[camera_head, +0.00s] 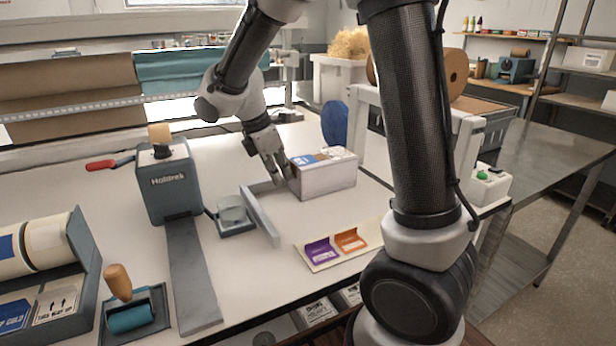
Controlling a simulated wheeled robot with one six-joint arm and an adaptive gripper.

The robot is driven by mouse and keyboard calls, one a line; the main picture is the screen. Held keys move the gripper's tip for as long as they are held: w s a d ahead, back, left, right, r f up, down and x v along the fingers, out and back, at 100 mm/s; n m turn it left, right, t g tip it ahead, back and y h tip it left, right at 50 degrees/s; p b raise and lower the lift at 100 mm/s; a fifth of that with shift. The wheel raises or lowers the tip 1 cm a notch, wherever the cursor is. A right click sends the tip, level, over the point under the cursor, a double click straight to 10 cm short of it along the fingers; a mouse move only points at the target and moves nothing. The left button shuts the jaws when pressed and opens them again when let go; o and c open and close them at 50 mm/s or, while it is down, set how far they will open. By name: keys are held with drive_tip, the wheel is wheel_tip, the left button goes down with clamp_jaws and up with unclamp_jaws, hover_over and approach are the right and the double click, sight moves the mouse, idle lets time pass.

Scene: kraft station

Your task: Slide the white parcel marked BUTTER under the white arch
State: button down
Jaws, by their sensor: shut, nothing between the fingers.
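The white parcel (328,180) lies on the white table in the middle of the view, with blue and brown patches on its top. The word BUTTER is not legible. My gripper (276,177) is shut and empty, pointing down at the parcel's left end. Its fingertips are at or very near that end; I cannot tell whether they touch. The white arch (466,150) stands to the right of the parcel. My arm hides much of its middle. The parcel is to the left of the arch opening.
A low grey rail (261,216) stands left of the parcel. A card with purple and orange labels (336,246) lies in front. The grey Holdrek device (167,183) and a small dish (234,215) are left. A blue disc (334,124) stands behind the parcel.

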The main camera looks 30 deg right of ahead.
sight(293, 168)
drive_tip(key=shift+d, duration=0.35)
drive_tip(key=shift+d, duration=1.5)
drive_tip(key=shift+d, duration=1.5)
drive_tip(key=shift+d, duration=1.5)
